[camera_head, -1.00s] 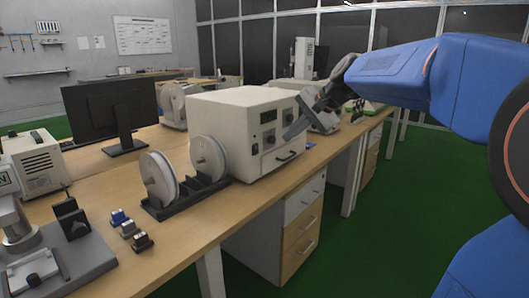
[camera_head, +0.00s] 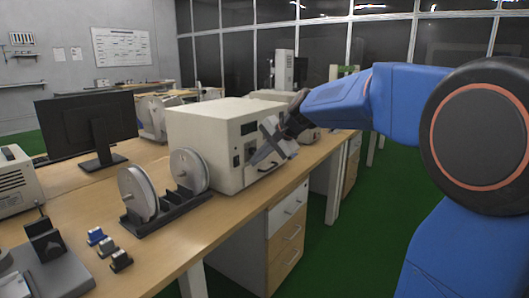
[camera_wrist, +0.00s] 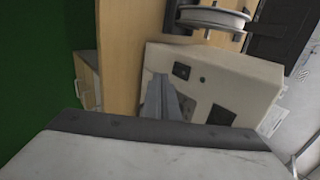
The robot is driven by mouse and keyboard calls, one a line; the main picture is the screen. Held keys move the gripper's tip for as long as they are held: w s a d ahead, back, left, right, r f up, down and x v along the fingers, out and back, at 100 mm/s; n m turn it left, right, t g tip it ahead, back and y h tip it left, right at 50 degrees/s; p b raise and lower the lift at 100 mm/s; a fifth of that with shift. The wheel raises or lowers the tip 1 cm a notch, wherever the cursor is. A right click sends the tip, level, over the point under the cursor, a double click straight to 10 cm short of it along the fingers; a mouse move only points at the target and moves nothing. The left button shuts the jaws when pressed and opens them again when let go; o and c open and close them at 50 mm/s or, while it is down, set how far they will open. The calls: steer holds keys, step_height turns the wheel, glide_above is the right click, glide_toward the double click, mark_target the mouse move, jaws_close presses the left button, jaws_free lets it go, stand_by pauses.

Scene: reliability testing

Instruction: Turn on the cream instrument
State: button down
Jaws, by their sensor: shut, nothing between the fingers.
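The cream instrument (camera_head: 205,125) is a box on the wooden bench, with a dark display (camera_head: 248,127) on its front. In the wrist view, its front panel (camera_wrist: 240,75) carries a black rectangular switch-like part (camera_wrist: 181,71), a small round dark part (camera_wrist: 202,79) and a larger dark rectangle (camera_wrist: 220,115). My gripper (camera_head: 255,160) is shut and empty in front of this panel and hides part of it. In the wrist view, the gripper's tips (camera_wrist: 160,78) show just left of the black switch-like part. I cannot tell whether they touch the panel.
Two white reels (camera_head: 189,170) on a black stand sit on the bench left of the instrument. Several small switch blocks (camera_head: 108,246) lie nearer. A monitor (camera_head: 88,125) stands at the back left. The green floor (camera_head: 345,240) right of the bench is open.

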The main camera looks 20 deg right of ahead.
mark_target(238, 162)
steer(key=shift+w+a+f, duration=0.3)
steer(key=shift+w+a, duration=0.2)
steer(key=shift+w, duration=0.2)
steer(key=shift+w+a+f, duration=0.3)
steer(key=shift+w+a, duration=0.25)
steer(key=shift+w, duration=0.2)
steer(key=shift+w+a+f, duration=0.3)
steer(key=shift+w+a, duration=0.2)
steer(key=shift+w, duration=0.2)
steer(key=shift+w+a+f, duration=0.1)
steer(key=shift+r, duration=0.85)
